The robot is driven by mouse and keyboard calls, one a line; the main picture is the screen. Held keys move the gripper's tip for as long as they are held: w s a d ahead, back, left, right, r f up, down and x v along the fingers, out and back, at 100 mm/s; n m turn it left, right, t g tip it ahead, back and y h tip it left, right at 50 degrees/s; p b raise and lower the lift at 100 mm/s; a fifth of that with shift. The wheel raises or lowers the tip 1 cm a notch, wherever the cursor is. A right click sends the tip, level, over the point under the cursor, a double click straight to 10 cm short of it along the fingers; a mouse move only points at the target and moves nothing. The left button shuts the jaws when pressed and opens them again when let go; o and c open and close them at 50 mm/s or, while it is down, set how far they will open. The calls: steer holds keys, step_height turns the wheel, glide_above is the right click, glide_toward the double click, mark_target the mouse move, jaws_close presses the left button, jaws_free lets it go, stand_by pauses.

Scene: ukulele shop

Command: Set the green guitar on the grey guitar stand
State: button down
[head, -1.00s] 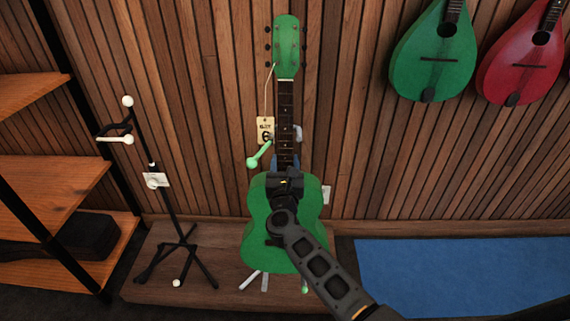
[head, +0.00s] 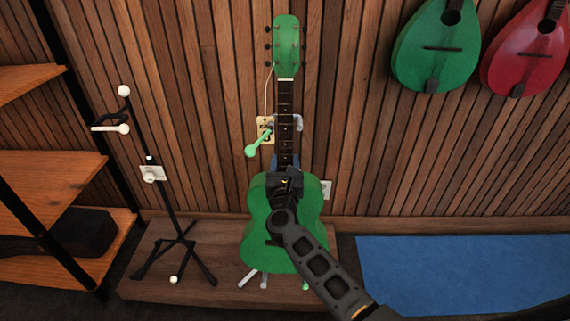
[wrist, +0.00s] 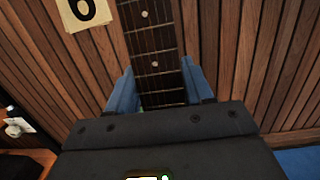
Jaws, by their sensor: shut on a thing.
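The green guitar (head: 262,232) is upright with its headstock (head: 287,48) at the top and its front facing me. My gripper (head: 286,163) is shut on its neck just above the body. In the wrist view, the blue fingers of my gripper (wrist: 158,84) lie on both sides of the fretboard (wrist: 150,40). The grey guitar stand (head: 299,122) is directly behind the guitar and mostly hidden. A grey hook shows right of the neck, a green-tipped arm to the left, and feet below the body. Whether guitar and stand touch is hidden.
A black stand (head: 168,200) with white tips is at left on the low wooden platform (head: 195,291). Wooden shelves (head: 70,178) stand farther left. A green mandolin (head: 440,50) and a red one (head: 525,55) hang at upper right. A blue mat (head: 450,270) covers the right floor.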

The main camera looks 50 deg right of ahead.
steer(key=shift+w+d+f+b, duration=0.1)
steer(key=shift+f+b, duration=0.6)
steer(key=shift+b, duration=0.1)
steer(key=shift+f, duration=0.1)
steer(key=c, duration=0.7)
jaws_free()
steer(key=shift+c, duration=0.2)
steer(key=o, duration=0.4)
steer(key=shift+f, duration=0.35)
steer(key=shift+r+v, duration=0.2)
steer(key=shift+v, duration=3.75)
